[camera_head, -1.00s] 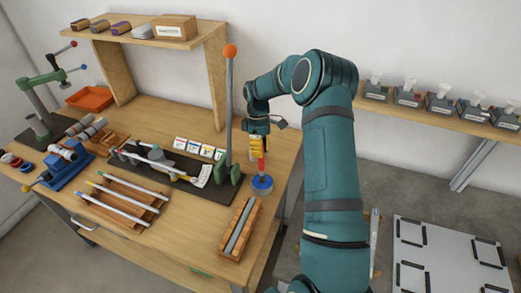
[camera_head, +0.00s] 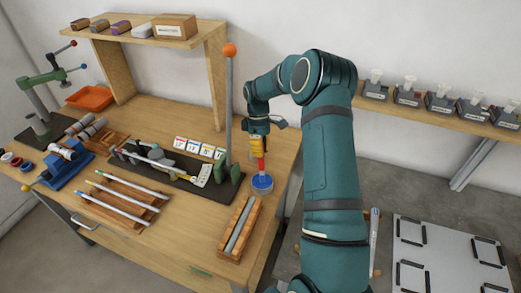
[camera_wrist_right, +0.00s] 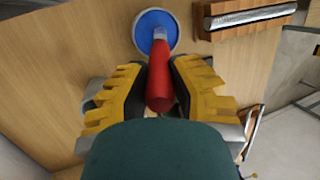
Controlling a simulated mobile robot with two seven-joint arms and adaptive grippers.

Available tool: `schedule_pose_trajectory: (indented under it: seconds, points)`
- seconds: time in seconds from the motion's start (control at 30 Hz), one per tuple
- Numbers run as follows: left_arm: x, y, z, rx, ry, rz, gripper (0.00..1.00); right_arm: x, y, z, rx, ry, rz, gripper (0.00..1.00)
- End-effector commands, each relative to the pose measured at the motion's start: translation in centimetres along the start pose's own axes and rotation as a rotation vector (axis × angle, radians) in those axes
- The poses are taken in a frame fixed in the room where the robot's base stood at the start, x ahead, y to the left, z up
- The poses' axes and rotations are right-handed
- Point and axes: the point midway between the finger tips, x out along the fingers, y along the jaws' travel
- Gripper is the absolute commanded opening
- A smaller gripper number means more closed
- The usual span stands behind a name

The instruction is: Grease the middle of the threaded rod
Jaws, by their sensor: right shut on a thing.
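The threaded rod (camera_head: 241,229) lies grey and lengthwise in a wooden holder (camera_head: 229,255) near the table's right edge. Its ridged surface also shows at the top of the right wrist view (camera_wrist_right: 255,15). My right gripper (camera_head: 259,150) is shut on the red handle of a brush (camera_wrist_right: 160,83). The brush points down at a round blue tin (camera_head: 262,184), beyond the rod's far end. The brush tip overlaps the blue top of the tin (camera_wrist_right: 146,20); I cannot tell how deep it sits. My left gripper is out of view.
A dark mat with an upright grey post (camera_head: 229,100) topped by an orange ball stands left of my gripper. A wooden rack (camera_head: 122,203) of several rods lies further left. A blue vise (camera_head: 68,165) is at far left. Bare tabletop surrounds the rod holder.

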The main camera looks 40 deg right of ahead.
Motion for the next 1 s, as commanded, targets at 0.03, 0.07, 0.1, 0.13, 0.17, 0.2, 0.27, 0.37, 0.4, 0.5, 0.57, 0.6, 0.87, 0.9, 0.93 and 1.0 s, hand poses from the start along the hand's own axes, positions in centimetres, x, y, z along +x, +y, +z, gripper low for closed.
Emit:
schedule_pose_trajectory:
  seconds: [0.03, 0.07, 0.1, 0.13, 0.17, 0.2, 0.27, 0.37, 0.4, 0.5, 0.57, 0.6, 0.87, 0.9, 0.93, 1.0]
  points:
    - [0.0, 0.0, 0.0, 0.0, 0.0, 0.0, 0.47, 0.2, 0.0, 0.0, 0.0, -0.002, -0.002, 0.0]
    - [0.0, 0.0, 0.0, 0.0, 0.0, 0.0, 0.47, 0.2, 0.0, 0.0, 0.0, -0.002, -0.002, 0.0]
    - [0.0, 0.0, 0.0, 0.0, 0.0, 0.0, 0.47, 0.2, 0.0, 0.0, 0.0, -0.002, -0.003, 0.0]
    - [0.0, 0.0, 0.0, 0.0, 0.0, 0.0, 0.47, 0.2, 0.0, 0.0, 0.0, -0.002, -0.003, 0.0]
    - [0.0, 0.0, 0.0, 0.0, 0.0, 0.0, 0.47, 0.2, 0.0, 0.0, 0.0, -0.002, -0.003, 0.0]
    - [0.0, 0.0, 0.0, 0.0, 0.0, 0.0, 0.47, 0.1, 0.0, 0.0, 0.0, -0.002, -0.003, 0.0]
    - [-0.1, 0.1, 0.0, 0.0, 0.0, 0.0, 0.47, 0.0, -0.1, 0.1, 0.0, -0.002, -0.003, 0.0]
    - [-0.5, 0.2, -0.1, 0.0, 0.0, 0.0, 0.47, -0.6, -0.3, 0.1, 0.0, -0.001, -0.002, 0.0]
    - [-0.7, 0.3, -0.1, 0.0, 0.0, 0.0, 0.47, -0.9, -0.3, 0.2, 0.0, -0.001, -0.002, 0.0]
    - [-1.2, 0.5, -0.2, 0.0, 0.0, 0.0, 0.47, -1.6, -0.6, 0.3, -0.001, -0.001, -0.001, 0.0]
    - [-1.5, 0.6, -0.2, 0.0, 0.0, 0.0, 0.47, -2.1, -0.7, 0.4, -0.001, -0.001, -0.001, 0.0]
    - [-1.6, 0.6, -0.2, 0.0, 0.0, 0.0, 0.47, -2.4, -0.8, 0.4, -0.001, -0.001, -0.001, 0.0]
    - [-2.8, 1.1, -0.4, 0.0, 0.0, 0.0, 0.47, -4.2, -1.3, 0.8, 0.0, -0.001, -0.001, 0.0]
    - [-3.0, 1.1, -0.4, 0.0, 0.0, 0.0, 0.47, -4.4, -1.4, 0.8, 0.0, -0.001, 0.0, 0.0]
    - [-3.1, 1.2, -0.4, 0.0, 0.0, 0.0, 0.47, -4.7, -1.5, 0.8, 0.0, 0.0, 0.0, 0.0]
    - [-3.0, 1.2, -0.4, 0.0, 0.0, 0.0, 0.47, -5.0, -1.6, 0.9, 0.0, 0.0, 0.001, 0.0]
